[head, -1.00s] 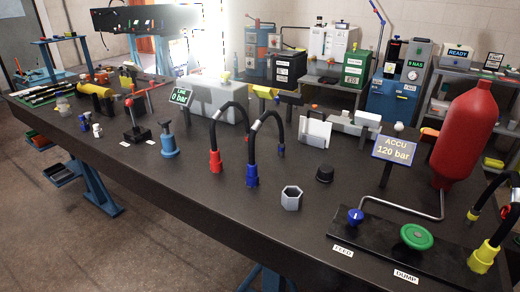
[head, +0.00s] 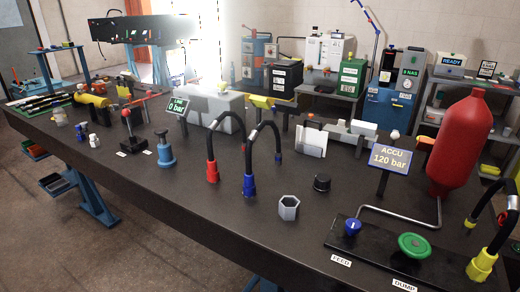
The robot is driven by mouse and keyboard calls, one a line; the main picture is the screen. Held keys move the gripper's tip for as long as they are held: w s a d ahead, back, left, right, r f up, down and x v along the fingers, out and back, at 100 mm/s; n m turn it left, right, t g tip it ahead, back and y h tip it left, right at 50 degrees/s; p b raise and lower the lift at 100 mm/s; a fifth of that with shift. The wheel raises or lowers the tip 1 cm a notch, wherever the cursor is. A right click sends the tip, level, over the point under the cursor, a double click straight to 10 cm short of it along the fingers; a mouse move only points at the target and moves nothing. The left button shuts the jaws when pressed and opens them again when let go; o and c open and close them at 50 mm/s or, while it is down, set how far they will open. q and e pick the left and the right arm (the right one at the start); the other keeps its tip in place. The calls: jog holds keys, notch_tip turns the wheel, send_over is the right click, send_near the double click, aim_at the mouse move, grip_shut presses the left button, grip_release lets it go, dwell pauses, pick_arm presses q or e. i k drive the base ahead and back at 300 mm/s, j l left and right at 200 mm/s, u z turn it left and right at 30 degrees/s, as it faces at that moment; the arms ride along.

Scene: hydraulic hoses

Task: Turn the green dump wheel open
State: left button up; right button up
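The green dump wheel (head: 414,246) sits on a black panel at the front right of the bench, above a white label reading DUMP (head: 404,285). A blue feed knob (head: 353,227) is to its left, above the label FEED (head: 341,261). A red accumulator bottle (head: 461,143) stands upright behind the panel. The ACCU display (head: 390,157) reads 120 bar. How far the wheel is turned cannot be told. Neither of my grippers is in the head view.
Hoses with red (head: 212,172) and blue (head: 250,185) ends arch up mid-bench. A yellow-ended hose (head: 481,266) stands right of the wheel. A grey hex cup (head: 289,208) and black cap (head: 322,183) lie left of the panel. The LINE display (head: 177,104) reads 0 bar.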

aim_at(414, 246)
jog(key=k+l+z, duration=0.15)
jog(key=z, duration=0.9)
